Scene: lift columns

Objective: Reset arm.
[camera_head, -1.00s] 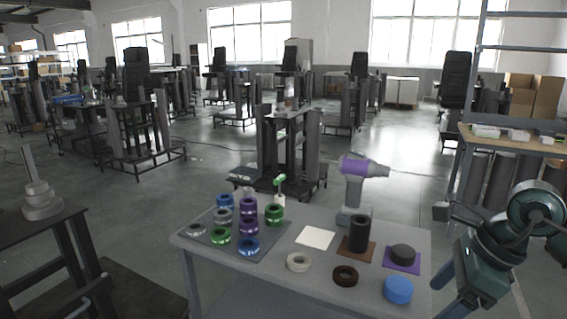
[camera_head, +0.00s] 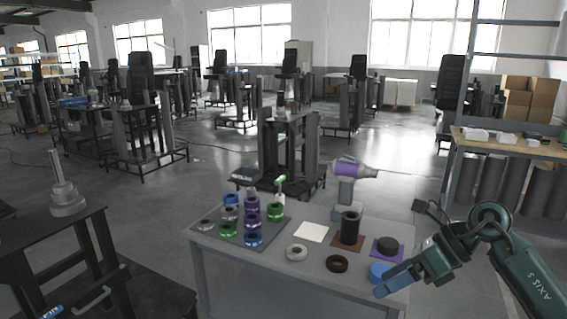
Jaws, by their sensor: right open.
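My right gripper (camera_head: 388,286) is open at the right front corner of the grey table (camera_head: 330,285). Its fingers point left and overlap the lower right of a blue disc (camera_head: 379,271), hiding part of it. I cannot tell whether they touch. My right arm comes in from the right edge, bent at the elbow. My left gripper is out of view.
The table holds a mat (camera_head: 268,236) with several coloured rings, a white ring (camera_head: 296,252), a dark brown ring (camera_head: 337,263), a black cylinder (camera_head: 350,228), a black disc (camera_head: 388,244) and a purple-headed device (camera_head: 347,170). A workbench (camera_head: 515,148) stands right.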

